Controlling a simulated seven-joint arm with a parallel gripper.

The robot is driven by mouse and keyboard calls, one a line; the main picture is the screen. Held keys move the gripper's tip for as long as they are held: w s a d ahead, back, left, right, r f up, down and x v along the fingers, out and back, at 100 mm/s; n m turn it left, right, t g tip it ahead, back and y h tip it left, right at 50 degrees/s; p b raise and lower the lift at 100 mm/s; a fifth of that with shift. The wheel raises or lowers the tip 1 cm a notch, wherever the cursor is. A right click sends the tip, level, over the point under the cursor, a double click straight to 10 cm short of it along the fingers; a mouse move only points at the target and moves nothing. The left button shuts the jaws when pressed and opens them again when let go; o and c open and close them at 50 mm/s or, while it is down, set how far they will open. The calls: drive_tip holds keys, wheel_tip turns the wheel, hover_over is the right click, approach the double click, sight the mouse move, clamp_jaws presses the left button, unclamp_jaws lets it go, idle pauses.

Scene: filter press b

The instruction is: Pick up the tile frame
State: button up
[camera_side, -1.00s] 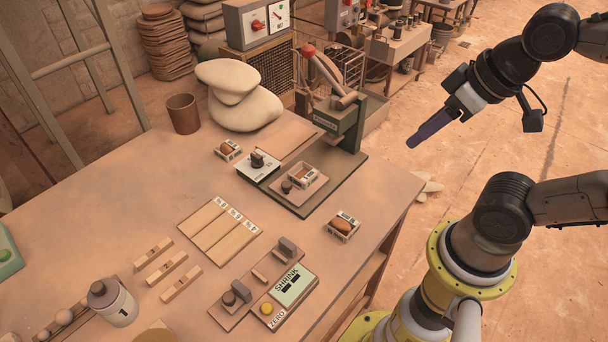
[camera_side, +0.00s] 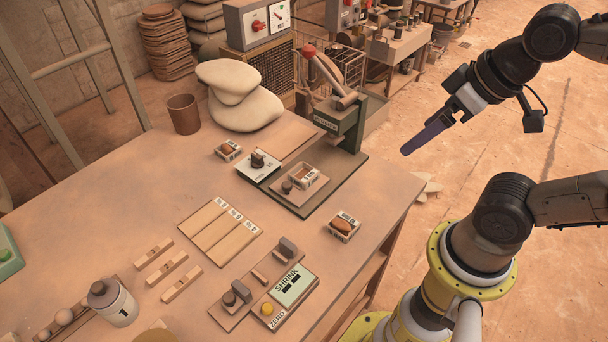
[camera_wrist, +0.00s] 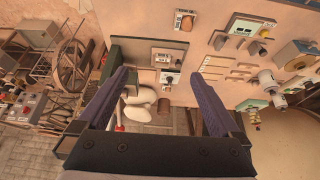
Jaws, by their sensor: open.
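Several small pale frames with labelled edges and a brown piece inside are on the table, and I cannot tell which is the tile frame. One frame (camera_side: 344,227) lies near the right table edge; a similar one shows at the top of the wrist view (camera_wrist: 184,20). Another frame (camera_side: 303,176) sits on the green press base, and a third (camera_side: 228,150) lies left of the press. My gripper (camera_side: 405,150) is open and empty, in the air right of the table, apart from every frame. Its two blue fingers are spread wide in the wrist view (camera_wrist: 160,74).
The green lever press (camera_side: 342,122) stands at the table's back right. The table's left middle is bare.

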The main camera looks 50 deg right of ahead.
drive_tip(key=w+r+m, duration=0.5)
drive_tip(key=w+m, duration=0.2)
drive_tip(key=m, duration=0.3)
drive_tip(key=m+g, duration=0.5)
drive_tip(key=m, duration=0.3)
hover_over(304, 172)
wheel_tip(304, 172, down, 12)
drive_tip(key=shift+g, duration=0.3)
drive_tip(key=f, duration=1.1)
drive_tip(key=shift+w+d, duration=0.1)
drive_tip(key=shift+w, duration=0.15)
drive_tip(key=shift+s+f, duration=0.15)
drive_tip(key=shift+f, duration=1.3)
drive_tip(key=shift+s+f, duration=0.1)
drive_tip(key=shift+f, duration=1.3)
drive_tip(key=c, duration=1.5)
clamp_jaws()
